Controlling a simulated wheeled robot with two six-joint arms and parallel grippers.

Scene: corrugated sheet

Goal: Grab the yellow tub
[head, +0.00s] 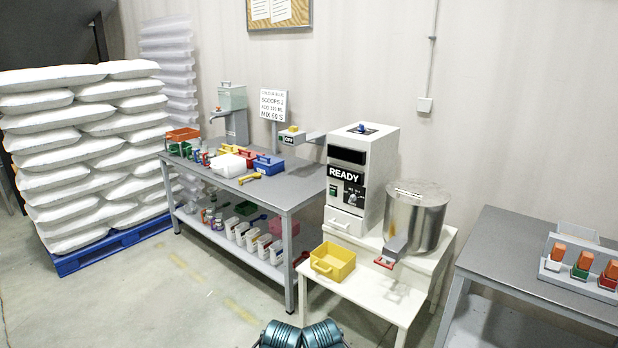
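A yellow tub (326,267), open-topped and with a handle on its front side, stands upright on the left part of the low white table (373,306). It looks empty and nothing touches it from above. Two dark teal rounded parts of my own arms show at the bottom edge, in front of the white table. No gripper fingers show, so both of my grippers are out of view.
A white machine (347,176) reading READY and a steel drum (416,214) with a red-tipped spout stand right of and behind the tub. A grey bench (300,187) with coloured tubs is at left, another grey table (520,257) at right. The floor at front left is clear.

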